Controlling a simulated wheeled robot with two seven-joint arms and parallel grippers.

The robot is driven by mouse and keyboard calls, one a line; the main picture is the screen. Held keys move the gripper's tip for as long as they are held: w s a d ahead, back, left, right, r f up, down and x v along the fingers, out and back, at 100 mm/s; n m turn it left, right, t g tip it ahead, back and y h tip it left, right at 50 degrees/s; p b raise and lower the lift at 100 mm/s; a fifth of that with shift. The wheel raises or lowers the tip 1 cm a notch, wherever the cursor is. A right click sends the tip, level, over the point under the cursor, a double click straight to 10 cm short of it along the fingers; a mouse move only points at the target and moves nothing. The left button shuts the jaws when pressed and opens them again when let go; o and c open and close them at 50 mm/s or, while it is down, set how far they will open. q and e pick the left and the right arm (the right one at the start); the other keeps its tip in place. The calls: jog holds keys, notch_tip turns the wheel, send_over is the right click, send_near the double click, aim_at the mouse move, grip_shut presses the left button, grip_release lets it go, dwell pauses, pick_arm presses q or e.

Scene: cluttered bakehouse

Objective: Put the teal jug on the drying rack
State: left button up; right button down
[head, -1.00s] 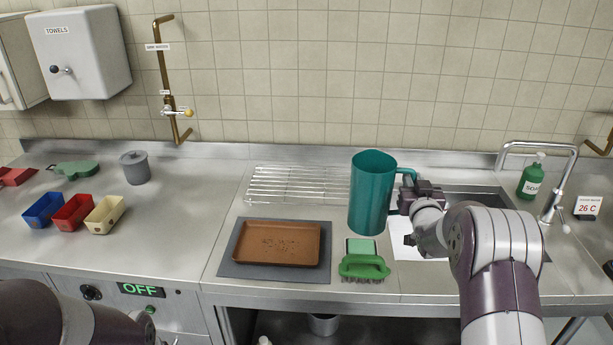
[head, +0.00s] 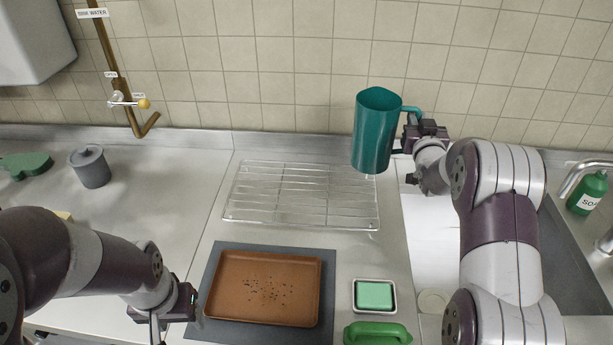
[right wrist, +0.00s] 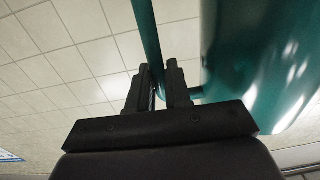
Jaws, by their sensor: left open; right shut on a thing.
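The teal jug (head: 374,135) is upright in the head view, near the back right corner of the drying rack. My right gripper (head: 411,140) is shut on its handle, on the jug's right side. In the right wrist view the handle (right wrist: 146,35) runs between the fingers (right wrist: 160,90), with the jug body (right wrist: 262,60) to the right. The jug seems held above the counter; its exact height is hard to tell. The drying rack (head: 300,196) is a bare wire grid on the steel counter. My left gripper (head: 172,318) is open and empty, left of the brown tray; its fingertips are partly cut off.
A brown tray (head: 225,290) with crumbs lies on a grey mat (head: 213,275) in front of the rack. A green sponge in a dish (head: 375,295) and a green brush (head: 377,334) are at front right. A grey lidded pot (head: 91,168) stands left. The soap bottle (head: 587,193) is right.

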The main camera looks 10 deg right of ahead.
jog(key=p, duration=0.4)
send_over(366, 166)
jog(key=w, duration=0.1)
jog(key=f, duration=0.6)
jog(key=shift+d+f, duration=0.2)
jog(key=shift+d, duration=0.1)
notch_tip(366, 166, down, 4)
jog(key=shift+a+r+p, duration=0.1)
jog(key=shift+a+p, duration=0.05)
jog(key=shift+p, duration=0.55)
jog(key=shift+f, duration=0.4)
jog(key=shift+f+b, duration=0.2)
jog(key=shift+b, duration=0.1)
jog(key=c, duration=1)
grip_release()
jog(key=shift+c, duration=0.2)
